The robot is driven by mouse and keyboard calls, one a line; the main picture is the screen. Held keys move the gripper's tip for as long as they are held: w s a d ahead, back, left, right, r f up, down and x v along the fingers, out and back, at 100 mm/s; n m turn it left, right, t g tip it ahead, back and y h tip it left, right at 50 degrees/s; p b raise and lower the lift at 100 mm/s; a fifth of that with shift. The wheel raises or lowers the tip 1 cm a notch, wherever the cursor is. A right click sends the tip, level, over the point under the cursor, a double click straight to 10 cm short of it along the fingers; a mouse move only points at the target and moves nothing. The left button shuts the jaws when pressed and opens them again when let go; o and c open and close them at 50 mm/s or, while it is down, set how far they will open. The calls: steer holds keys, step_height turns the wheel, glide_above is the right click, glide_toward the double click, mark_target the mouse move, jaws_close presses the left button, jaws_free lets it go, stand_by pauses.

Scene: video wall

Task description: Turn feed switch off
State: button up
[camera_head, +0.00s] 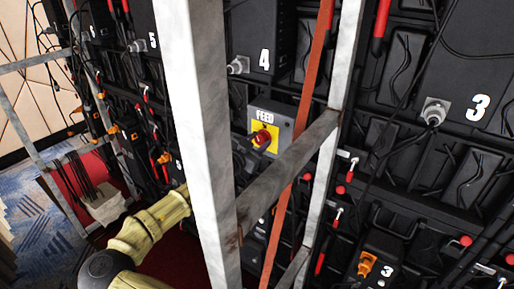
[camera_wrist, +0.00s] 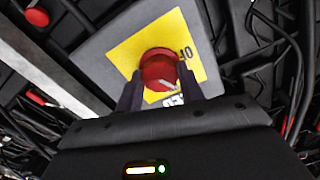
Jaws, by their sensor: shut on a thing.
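The feed switch is a red rotary knob (camera_wrist: 158,62) on a yellow square plate (camera_wrist: 120,52), set on a grey box. In the head view the box (camera_head: 286,111) is marked FEED, and the red knob (camera_head: 262,137) faces left. In the wrist view my gripper (camera_wrist: 160,76) is shut on the knob, with one dark finger on each side. A pale mark shows on the knob's lower part. In the head view my gripper (camera_head: 247,147) is partly hidden by the metal post.
A thick upright metal post (camera_head: 200,130) stands between the head camera and my arm. A slanted metal bar (camera_head: 288,172) and an orange strap (camera_head: 312,65) pass close to the feed box. Black panels with cables and red-handled levers surround it. Blue carpet (camera_head: 45,225) is clear at left.

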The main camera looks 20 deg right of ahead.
steer(key=n+b, duration=0.1)
steer(key=n, duration=0.5)
steer(key=shift+f+b, duration=0.15)
steer(key=shift+b, duration=0.2)
steer(key=n, duration=0.6)
steer(key=shift+d, duration=0.1)
steer(key=o, duration=1)
